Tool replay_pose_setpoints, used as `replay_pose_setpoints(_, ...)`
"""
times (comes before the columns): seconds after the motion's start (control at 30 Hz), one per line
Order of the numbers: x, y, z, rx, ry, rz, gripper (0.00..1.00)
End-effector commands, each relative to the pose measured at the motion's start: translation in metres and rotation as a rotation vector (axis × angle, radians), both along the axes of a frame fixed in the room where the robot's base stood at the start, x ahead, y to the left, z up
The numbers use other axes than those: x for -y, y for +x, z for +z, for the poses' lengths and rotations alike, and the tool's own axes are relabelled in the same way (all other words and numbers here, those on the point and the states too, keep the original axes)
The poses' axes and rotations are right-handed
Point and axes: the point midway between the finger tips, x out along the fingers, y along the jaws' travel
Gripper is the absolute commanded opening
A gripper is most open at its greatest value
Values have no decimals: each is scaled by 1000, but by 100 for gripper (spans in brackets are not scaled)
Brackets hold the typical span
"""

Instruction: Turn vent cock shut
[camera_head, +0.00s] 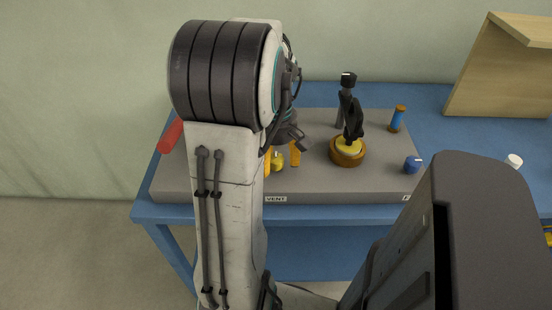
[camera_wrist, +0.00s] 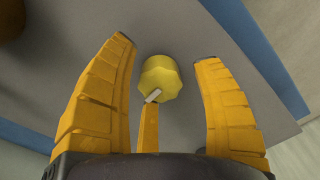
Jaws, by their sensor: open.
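The vent cock is a yellow knob with a scalloped edge (camera_wrist: 160,77), between the fingers of my gripper (camera_wrist: 165,55) in the wrist view. A short white mark sits on its lower left edge, slanting up to the right. My gripper is open, with a gap beside the knob on both sides. A narrow yellow-orange piece reaches up from the palm to near the white mark; I cannot tell whether it touches. In the head view the knob (camera_head: 278,163) is partly hidden between my orange fingertips (camera_head: 281,158), behind the VENT label (camera_head: 275,199).
The grey base plate (camera_head: 340,190) lies on a blue table (camera_head: 165,212). To the right stand a black-handled fitting on a brass base (camera_head: 347,152), a blue and orange cylinder (camera_head: 397,119) and a blue knob (camera_head: 412,165). A red cylinder (camera_head: 171,136) is at the left. A wooden panel (camera_head: 500,75) stands back right.

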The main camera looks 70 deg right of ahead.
Motion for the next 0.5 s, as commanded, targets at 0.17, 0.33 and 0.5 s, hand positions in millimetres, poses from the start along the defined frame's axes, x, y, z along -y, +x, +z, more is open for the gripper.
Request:
replay_pose_setpoints(0.17, 0, 0, 0, 0, 0, 0, 52)
replay_pose_setpoints(0.33, 0, 0, 0, 0, 0, 0, 37)
replay_pose_setpoints(0.5, 0, 0, 0, 0, 0, 0, 22)
